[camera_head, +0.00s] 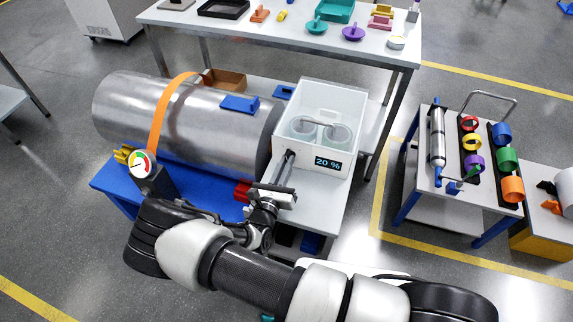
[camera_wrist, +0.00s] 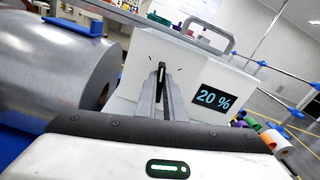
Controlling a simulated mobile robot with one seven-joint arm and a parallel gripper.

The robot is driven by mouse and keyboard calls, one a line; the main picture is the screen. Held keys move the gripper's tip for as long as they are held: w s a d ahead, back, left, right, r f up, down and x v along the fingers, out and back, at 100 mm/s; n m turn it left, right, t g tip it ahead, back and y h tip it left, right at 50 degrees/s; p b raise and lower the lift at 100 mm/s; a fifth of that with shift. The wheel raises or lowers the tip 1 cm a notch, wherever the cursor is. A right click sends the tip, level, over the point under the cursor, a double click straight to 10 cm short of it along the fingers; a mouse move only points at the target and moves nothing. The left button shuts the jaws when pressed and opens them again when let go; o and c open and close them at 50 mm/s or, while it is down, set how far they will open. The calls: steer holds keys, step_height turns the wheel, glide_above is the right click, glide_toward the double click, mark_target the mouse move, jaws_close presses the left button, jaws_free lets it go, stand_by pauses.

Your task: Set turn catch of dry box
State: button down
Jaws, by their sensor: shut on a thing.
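The dry box (camera_head: 318,128) is a white box with a clear lid and a carrying handle, standing on a white table. Its front display reads 20 %; the box also shows in the wrist view (camera_wrist: 190,57). The dark turn catch (camera_wrist: 161,72) is on the box's front face, left of the display, and stands near upright with small marks around it. My gripper (camera_head: 288,160) reaches the front of the box from below. In the wrist view my gripper (camera_wrist: 162,88) has its two fingers closed on the catch. The catch's lower part is hidden between the fingers.
A large metal cylinder (camera_head: 190,120) with an orange strap lies close left of the box on a blue stand. A dial gauge (camera_head: 144,165) is left of my arm. A trolley (camera_head: 430,170) with coloured rings stands to the right. A table (camera_head: 270,35) with small parts is behind.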

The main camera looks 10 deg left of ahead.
steer(key=n+b, duration=0.1)
steer(key=n, duration=0.5)
steer(key=shift+a+f, duration=0.1)
steer(key=shift+f, duration=0.05)
steer(key=shift+n, duration=0.3)
steer(key=c, duration=1.9)
jaws_free()
steer(key=shift+o, duration=0.2)
steer(key=shift+s, duration=0.1)
steer(key=s+a, duration=0.2)
steer(key=s, duration=1.5)
steer(key=shift+a, duration=0.2)
